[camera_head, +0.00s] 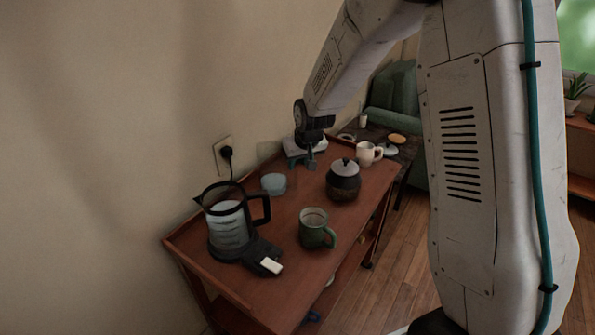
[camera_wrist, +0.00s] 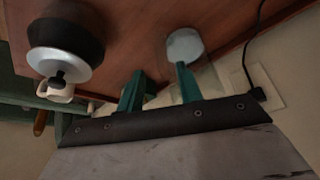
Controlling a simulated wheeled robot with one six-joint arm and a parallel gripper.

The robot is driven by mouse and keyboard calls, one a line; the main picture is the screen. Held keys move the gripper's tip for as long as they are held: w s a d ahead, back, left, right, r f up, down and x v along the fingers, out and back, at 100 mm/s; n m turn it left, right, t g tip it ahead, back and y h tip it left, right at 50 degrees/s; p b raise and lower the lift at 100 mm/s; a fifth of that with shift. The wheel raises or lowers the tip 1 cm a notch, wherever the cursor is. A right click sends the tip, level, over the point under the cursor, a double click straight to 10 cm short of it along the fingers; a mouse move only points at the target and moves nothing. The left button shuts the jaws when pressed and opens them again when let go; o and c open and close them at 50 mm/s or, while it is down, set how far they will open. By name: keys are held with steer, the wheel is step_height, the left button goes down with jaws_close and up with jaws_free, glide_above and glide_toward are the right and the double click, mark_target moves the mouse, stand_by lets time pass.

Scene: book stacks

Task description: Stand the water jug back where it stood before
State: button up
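A see-through jug (camera_head: 228,222) with a dark rim and black handle stands upright at the near left of the wooden table. It sits on a black base (camera_head: 226,254) with a pale switch or tab (camera_head: 271,266). The jug is out of the wrist view. My gripper (camera_head: 301,162) is over the far part of the table, well away from the jug. In the wrist view its two green fingers (camera_wrist: 160,84) stand apart with nothing between them.
The wooden table (camera_head: 262,306) has a raised rim. On it are a green mug (camera_head: 315,230), a lidded dark pot (camera_head: 343,184), a pale blue round item (camera_head: 274,183) and a white mug (camera_head: 366,153). A wall socket (camera_head: 223,154) with a black plug is behind.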

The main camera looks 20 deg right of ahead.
steer(key=s+r+g, duration=0.1)
steer(key=s+r, duration=1.5)
steer(key=s, duration=0.2)
steer(key=s+r+g, duration=0.1)
steer(key=s, duration=1)
steer(key=s+d+r+g, duration=0.1)
steer(key=s+r, duration=0.1)
steer(key=s, duration=0.9)
steer(key=shift+s+d+r+g, duration=0.15)
steer(key=shift+r+g, duration=0.1)
steer(key=shift+g, duration=0.05)
